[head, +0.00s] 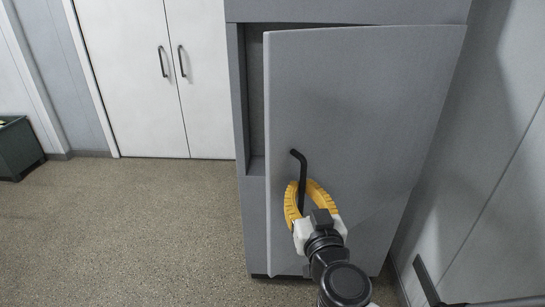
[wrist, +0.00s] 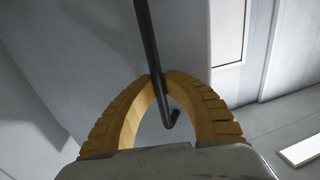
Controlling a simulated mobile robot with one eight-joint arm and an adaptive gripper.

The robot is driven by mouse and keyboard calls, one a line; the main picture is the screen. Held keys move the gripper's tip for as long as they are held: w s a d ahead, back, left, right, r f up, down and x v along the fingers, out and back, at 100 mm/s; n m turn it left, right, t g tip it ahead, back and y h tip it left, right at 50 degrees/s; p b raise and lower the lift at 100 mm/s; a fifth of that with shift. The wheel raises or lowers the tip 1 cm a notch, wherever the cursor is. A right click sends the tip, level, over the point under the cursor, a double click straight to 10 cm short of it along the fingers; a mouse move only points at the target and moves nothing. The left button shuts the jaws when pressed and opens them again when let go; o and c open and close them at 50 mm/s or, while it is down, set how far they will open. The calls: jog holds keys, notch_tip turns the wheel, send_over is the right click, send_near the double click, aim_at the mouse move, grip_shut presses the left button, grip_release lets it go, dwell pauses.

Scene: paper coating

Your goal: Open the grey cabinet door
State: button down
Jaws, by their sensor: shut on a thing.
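The grey cabinet door (head: 365,110) stands partly open in the head view, swung out from the cabinet (head: 243,100) with its hinge side at the right. A gap shows along its left edge. A black bar handle (head: 298,157) is on the door near its left edge. My gripper (head: 303,192), with yellow fingers, is shut on the handle at its lower part. In the wrist view the two yellow finger tips (wrist: 160,78) meet around the black handle (wrist: 148,35), and its hooked lower end shows between the fingers.
White double doors (head: 170,70) with black handles are at the back left. A dark green box (head: 15,148) stands at the far left. A wall (head: 490,170) is close on the right. The speckled floor (head: 120,230) left of the cabinet is clear.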

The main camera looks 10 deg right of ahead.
jog(key=shift+s+d, duration=0.4)
jog(key=shift+s, duration=0.25)
jog(key=c, duration=1.5)
grip_release()
jog(key=shift+o, duration=0.2)
jog(key=shift+r, duration=0.15)
send_near(302, 137)
jog(key=shift+w, duration=2.15)
